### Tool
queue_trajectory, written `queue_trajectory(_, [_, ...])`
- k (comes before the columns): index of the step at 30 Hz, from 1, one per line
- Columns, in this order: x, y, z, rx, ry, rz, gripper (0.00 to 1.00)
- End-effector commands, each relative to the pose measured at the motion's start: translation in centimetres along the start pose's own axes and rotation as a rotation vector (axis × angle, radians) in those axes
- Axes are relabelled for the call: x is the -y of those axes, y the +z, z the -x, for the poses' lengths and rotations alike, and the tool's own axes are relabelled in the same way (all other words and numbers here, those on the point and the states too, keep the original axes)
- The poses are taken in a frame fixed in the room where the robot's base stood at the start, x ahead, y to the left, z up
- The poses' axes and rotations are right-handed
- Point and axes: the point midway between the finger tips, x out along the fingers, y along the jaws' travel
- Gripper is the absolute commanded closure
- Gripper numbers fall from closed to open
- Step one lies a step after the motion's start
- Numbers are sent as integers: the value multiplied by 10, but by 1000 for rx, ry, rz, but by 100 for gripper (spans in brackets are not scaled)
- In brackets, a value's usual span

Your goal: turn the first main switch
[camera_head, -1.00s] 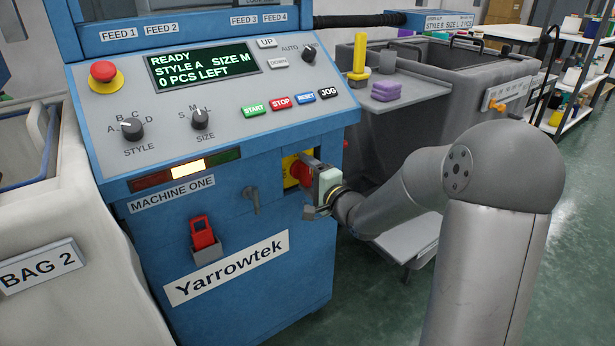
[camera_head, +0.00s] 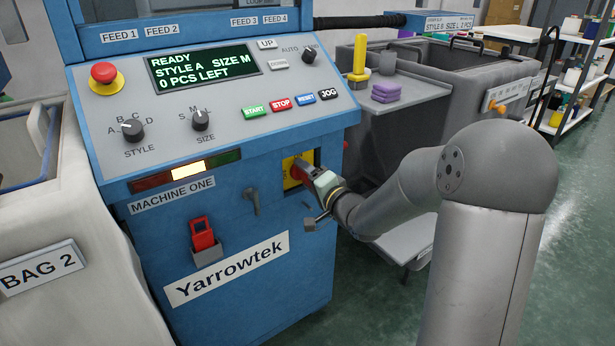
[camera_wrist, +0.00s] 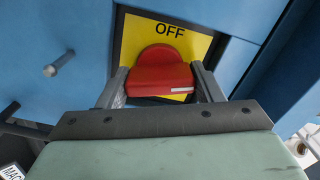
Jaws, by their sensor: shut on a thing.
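The main switch is a red rotary knob (camera_wrist: 160,76) on a yellow plate (camera_wrist: 196,44) in the wrist view. The plate reads OFF above the knob. The knob's grip bar lies across the wrist view, with a white mark at its lower right. My gripper (camera_wrist: 162,85) has one finger on each side of the bar and is shut on it. In the head view my gripper (camera_head: 312,178) reaches the yellow plate (camera_head: 291,172) on the front of the blue machine (camera_head: 240,270), labelled MACHINE ONE. There my gripper partly hides the knob.
A small handle (camera_head: 250,200) sticks out left of the switch. A grey bin (camera_head: 400,130) stands to the right.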

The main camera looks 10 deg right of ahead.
Motion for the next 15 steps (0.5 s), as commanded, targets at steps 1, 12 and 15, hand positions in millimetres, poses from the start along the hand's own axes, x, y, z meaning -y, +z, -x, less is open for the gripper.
queue_trajectory(1, [0, 0, 0, 0, 0, 45, 63])
queue_trajectory(12, [-1, 1, 0, 0, -1, 398, 63])
queue_trajectory(15, [-2, 0, 0, -1, -1, 492, 63])
